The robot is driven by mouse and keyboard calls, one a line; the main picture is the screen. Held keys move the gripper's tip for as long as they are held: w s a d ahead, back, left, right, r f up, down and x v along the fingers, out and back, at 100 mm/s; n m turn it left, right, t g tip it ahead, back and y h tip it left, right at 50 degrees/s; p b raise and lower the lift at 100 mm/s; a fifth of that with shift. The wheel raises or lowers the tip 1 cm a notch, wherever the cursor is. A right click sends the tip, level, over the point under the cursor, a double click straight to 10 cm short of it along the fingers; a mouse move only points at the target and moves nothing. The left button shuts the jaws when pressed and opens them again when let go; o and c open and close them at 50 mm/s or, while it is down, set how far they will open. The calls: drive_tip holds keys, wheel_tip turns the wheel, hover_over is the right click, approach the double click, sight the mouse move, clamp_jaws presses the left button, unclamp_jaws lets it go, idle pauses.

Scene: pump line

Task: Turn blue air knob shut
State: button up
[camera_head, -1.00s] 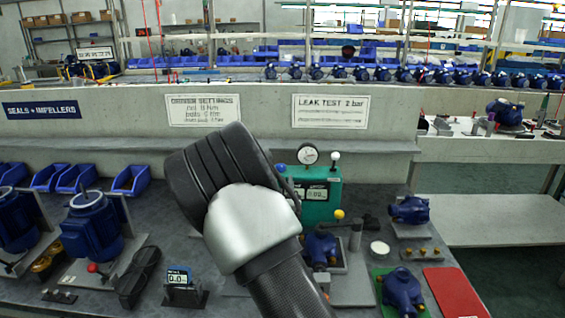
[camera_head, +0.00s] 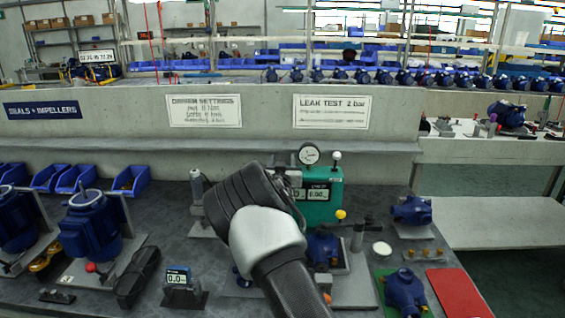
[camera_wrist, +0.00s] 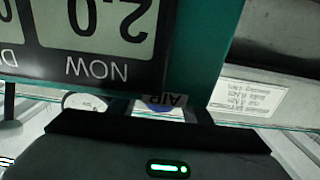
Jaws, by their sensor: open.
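The teal leak tester (camera_head: 322,200) stands on the bench, with a round gauge (camera_head: 309,154) on top, a small display and a yellow knob (camera_head: 340,214). My dark wrist and arm cover its left side, where the blue air knob is hidden in the head view. In the wrist view, upside down, a small blue patch, likely the blue air knob (camera_wrist: 160,104), shows beside an AIR label. My gripper (camera_wrist: 165,112) is open around or just in front of this patch; contact cannot be told. The tester's display (camera_wrist: 95,35) reads 2.0 NOW close by.
A white-topped lever (camera_head: 336,157) rises at the tester's right. Blue pumps (camera_head: 405,290) and a red mat (camera_head: 459,292) lie to the right. Blue motors (camera_head: 91,228) and a small readout (camera_head: 177,277) stand left. A low wall (camera_head: 260,150) runs behind.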

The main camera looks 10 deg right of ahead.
drive_tip(key=shift+c, duration=0.4)
drive_tip(key=c, duration=1)
drive_tip(key=shift+o, duration=0.2)
drive_tip(key=shift+d+f+m+h+b, duration=0.1)
drive_tip(key=shift+d+m+h+b, duration=0.1)
drive_tip(key=shift+m+h+b, duration=0.55)
drive_tip(key=shift+s+d+r+m+g+h+p, duration=0.15)
drive_tip(key=shift+m+g+h+p, duration=0.1)
drive_tip(key=shift+h, duration=0.2)
drive_tip(key=shift+w+d+r+m+g+h+p, duration=0.15)
drive_tip(key=shift+g+h, duration=0.1)
drive_tip(key=shift+h, duration=0.15)
drive_tip(key=shift+s+f+m+g+h+p, duration=0.2)
drive_tip(key=shift+m+g+h+p, duration=0.15)
drive_tip(key=shift+h, duration=0.25)
drive_tip(key=o, duration=1)
drive_tip(key=shift+o, duration=0.2)
